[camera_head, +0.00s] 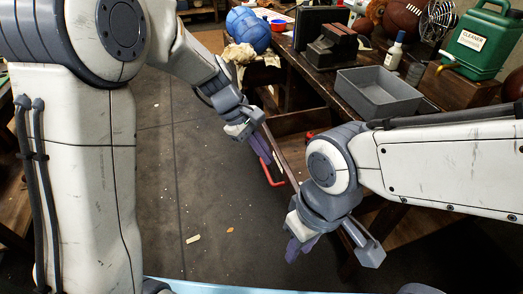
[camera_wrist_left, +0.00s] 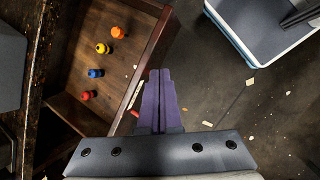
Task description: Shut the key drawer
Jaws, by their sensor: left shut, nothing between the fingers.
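The wooden key drawer (camera_head: 297,122) stands pulled out under the workbench in the head view, with a red handle (camera_head: 272,176) on its front. In the left wrist view the open drawer (camera_wrist_left: 95,75) shows its bare wooden floor and several small coloured pieces. My left gripper (camera_head: 265,155) is shut and empty, its purple fingers (camera_wrist_left: 158,75) just outside the drawer front. A bit of red, likely the handle, shows beside the fingers in the wrist view. My right gripper (camera_head: 301,247) hangs lower, in front of the bench; its finger gap is unclear. My right arm hides part of the drawer.
The floor (camera_head: 190,210) left of the drawer is open, with small scraps.

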